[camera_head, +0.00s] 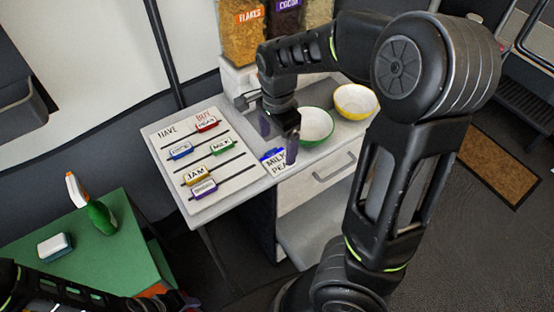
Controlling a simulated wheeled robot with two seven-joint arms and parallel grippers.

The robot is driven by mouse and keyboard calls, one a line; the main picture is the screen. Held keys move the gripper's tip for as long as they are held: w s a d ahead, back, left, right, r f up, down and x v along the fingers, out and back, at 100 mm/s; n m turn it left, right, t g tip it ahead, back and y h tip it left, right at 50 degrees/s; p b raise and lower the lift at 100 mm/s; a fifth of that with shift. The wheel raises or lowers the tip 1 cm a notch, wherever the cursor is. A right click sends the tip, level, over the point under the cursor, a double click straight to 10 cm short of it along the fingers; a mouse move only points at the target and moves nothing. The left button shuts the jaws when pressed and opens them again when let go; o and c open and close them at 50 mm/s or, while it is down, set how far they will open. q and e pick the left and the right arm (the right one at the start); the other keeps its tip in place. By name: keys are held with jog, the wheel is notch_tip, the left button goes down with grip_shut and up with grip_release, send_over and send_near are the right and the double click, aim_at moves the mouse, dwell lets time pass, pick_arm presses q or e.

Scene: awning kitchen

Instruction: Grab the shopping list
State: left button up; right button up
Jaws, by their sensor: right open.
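The shopping list is a small white note (276,169) with a blue top edge and handwriting that seems to read "MILK" and "PEA". It lies at the front edge of the white counter, to the right of the board. My right gripper (282,140) is open and points down just above and behind the note. One finger covers part of the note's right side. I cannot tell whether it touches the note. The white board (237,181) beside it is headed "HAVE" and "BUY" and carries several coloured labelled tags. Part of my left arm shows at the bottom left; its gripper fingertips cannot be made out.
A green bowl (316,127) and a yellow bowl (355,101) stand right of the gripper. Dispensers, one labelled flakes (243,40), stand behind. A green table (100,262) at left holds a spray bottle (100,216) and a white-topped block (54,247).

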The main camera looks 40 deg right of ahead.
aim_at(278, 161)
jog(key=shift+f, duration=0.25)
notch_tip(278, 161, down, 5)
jog(key=shift+d+f+b, duration=0.1)
jog(key=shift+f+b, duration=0.05)
jog(key=shift+b, duration=0.2)
dwell(0.6)
jog(key=c, duration=1.4)
notch_tip(278, 161, up, 10)
jog(key=p, duration=0.1)
dwell(0.4)
